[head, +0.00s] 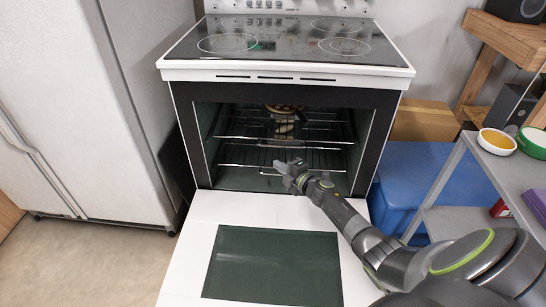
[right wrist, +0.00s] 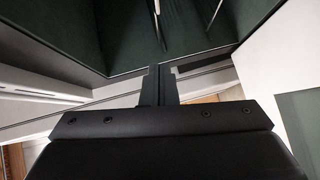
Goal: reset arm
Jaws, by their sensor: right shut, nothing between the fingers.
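My right arm comes in from the lower right in the head view. My right gripper (head: 284,168) is in front of the oven opening, above the lowered oven door (head: 270,265). In the right wrist view my right gripper (right wrist: 160,70) has its fingers together with nothing between them. The dark oven interior and its rim show just beyond the fingertips in that view. Whether the gripper touches the oven cannot be told. My left gripper is not in view.
The oven holds wire racks (head: 250,142) and a round item (head: 284,108) on the upper one. A white fridge (head: 70,110) stands left.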

